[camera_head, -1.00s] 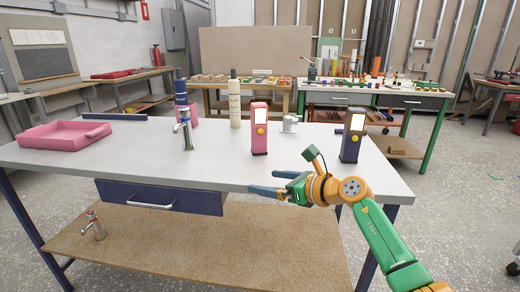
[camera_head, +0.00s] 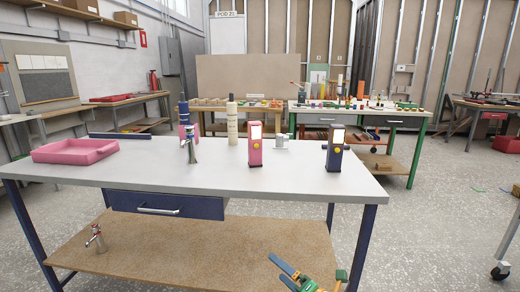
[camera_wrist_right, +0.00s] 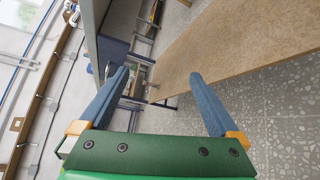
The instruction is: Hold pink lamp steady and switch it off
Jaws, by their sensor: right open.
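My right gripper (camera_head: 287,276) is low at the bottom of the head view, below the tabletop and in front of the lower shelf, well apart from the pink lamp. In the right wrist view its two blue fingers (camera_wrist_right: 160,103) are spread with nothing between them. My left gripper is not in view.
A pink tray (camera_head: 75,151) lies at the table's left. Another tap (camera_head: 95,238) stands on the lower shelf (camera_head: 190,250). The table's front strip is clear.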

